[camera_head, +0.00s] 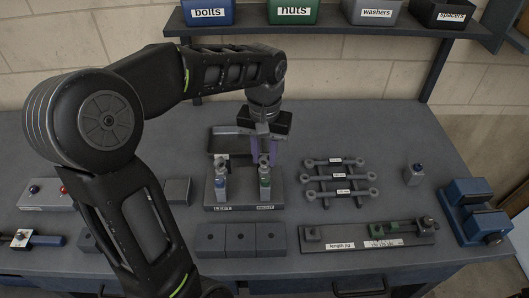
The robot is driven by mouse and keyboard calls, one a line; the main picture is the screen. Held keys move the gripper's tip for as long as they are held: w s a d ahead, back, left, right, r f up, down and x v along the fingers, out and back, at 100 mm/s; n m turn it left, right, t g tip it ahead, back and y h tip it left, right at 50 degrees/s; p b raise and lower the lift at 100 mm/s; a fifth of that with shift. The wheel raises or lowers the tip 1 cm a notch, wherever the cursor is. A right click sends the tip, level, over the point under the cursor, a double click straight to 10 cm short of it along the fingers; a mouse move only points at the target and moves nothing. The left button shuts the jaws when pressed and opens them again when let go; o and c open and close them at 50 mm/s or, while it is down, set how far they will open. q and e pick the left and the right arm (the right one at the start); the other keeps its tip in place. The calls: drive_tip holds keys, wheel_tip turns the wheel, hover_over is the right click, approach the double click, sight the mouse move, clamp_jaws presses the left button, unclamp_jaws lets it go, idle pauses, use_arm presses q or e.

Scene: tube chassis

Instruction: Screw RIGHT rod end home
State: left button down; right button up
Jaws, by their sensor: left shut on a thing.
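The rod end holder (243,205) stands mid-bench with labels on its front; the left label reads LEFT and the right one is too small to read surely. The fingers partly hide that top. My right gripper is not in view.
Linkage rods (340,178) lie right of the holder. The length jig (335,243) with a green part lies at front right, near a blue vise (477,207). Grey blocks (241,238) line the front. Labelled bins (292,12) stand on the shelf behind.

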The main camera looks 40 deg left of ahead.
use_arm(q)
drive_tip(key=m+p, duration=0.1)
drive_tip(key=m, duration=0.2)
drive_tip(key=shift+f+m, duration=0.1)
drive_tip(key=shift+m, duration=1)
drive_tip(key=shift+m+p, duration=0.35)
drive_tip(key=shift+m, duration=0.85)
drive_tip(key=m, duration=0.2)
drive_tip(key=shift+m, duration=0.4)
drive_tip(key=m+p, duration=0.1)
drive_tip(key=m, duration=0.2)
drive_tip(key=shift+s, duration=0.1)
drive_tip(key=shift+m, duration=1.1)
